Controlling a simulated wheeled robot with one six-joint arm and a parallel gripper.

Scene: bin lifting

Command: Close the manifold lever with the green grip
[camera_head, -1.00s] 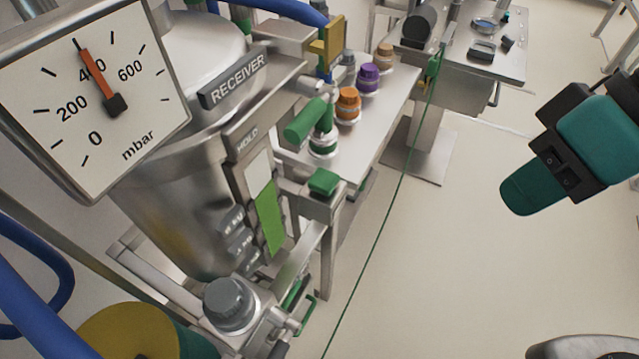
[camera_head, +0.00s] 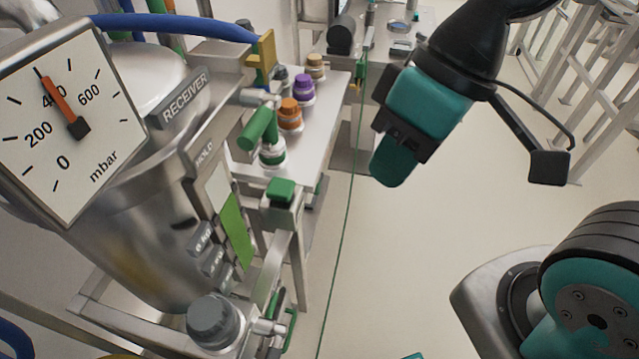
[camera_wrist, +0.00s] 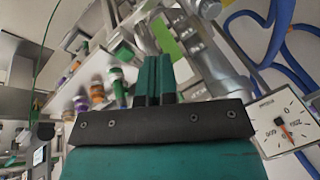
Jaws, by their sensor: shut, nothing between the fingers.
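A lever with a thick green cylindrical grip (camera_head: 257,128) juts out at the front of the receiver, left of centre in the head view. The grip slants down to the left from a metal fitting (camera_head: 260,98) and overlaps a green-banded bottle (camera_head: 272,155) behind it. My gripper (camera_head: 388,170) hangs to the right of the grip, clearly apart from it, pointing down over open floor. Its teal fingers are together and empty; they also show in the wrist view (camera_wrist: 153,75). Green parts left of the fingers there are too small to tell apart.
A dial gauge (camera_head: 62,120) stands in front of the steel receiver tank (camera_head: 135,225). A green block (camera_head: 282,190) sits below the lever. Orange (camera_head: 290,115) and purple (camera_head: 303,88) capped bottles stand behind. A thin green line (camera_head: 345,225) crosses between lever and gripper.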

